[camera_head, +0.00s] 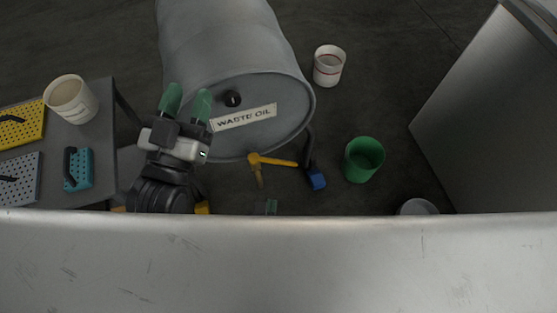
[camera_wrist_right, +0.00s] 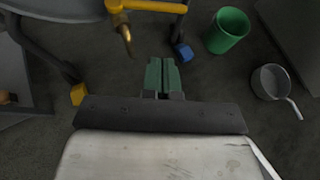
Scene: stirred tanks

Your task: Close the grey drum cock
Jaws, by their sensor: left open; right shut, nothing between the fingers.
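The grey drum (camera_head: 225,55) lies on its side, its round end labelled WASTE OIL. The brass cock (camera_head: 257,171) hangs at the low edge of that end; its yellow lever (camera_head: 280,162) points right, crosswise to the spout. In the right wrist view the cock (camera_wrist_right: 125,33) and lever (camera_wrist_right: 155,6) show at the top. My left gripper (camera_head: 187,105) is open and empty, in front of the drum end, left of the label. My right gripper (camera_head: 271,207) is shut and empty, apart from the cock; in its wrist view the fingertips (camera_wrist_right: 162,75) are together. Its arm is hidden in the head view.
A green bucket (camera_head: 364,160) and a white red-striped bucket (camera_head: 329,66) stand on the floor. A grey pan (camera_wrist_right: 270,82) is at the right. A table (camera_head: 100,110) at left holds a cream bucket (camera_head: 72,99). A pale scratched surface hides the bottom.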

